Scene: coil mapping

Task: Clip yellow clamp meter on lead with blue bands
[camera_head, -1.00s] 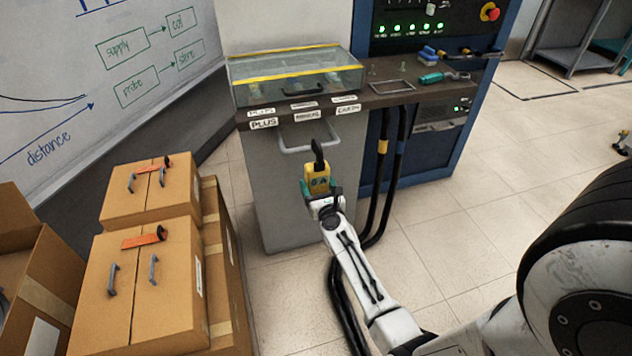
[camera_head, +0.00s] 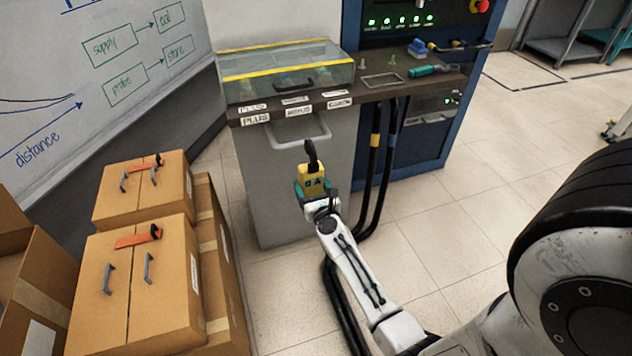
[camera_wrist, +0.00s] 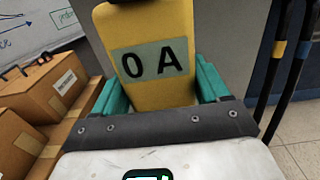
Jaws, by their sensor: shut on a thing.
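The yellow clamp meter (camera_head: 312,181) is upright in my gripper (camera_head: 315,192), between its teal fingers; its black jaw points up. It fills the upper middle of the wrist view (camera_wrist: 150,88), with its display reading "0 A". Two black leads hang down to the right of it. The lead with the blue band (camera_head: 392,140) is the right one, and it shows at the right edge of the wrist view (camera_wrist: 303,50). The other lead has a yellow band (camera_head: 375,140). The meter is left of both leads and apart from them.
A grey cabinet (camera_head: 270,195) with a grey handle (camera_head: 300,143) stands behind the meter. A bench (camera_head: 420,88) with a glass case (camera_head: 290,75) is above. Cardboard boxes (camera_head: 140,270) are stacked at left. The floor at right (camera_head: 470,230) is clear.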

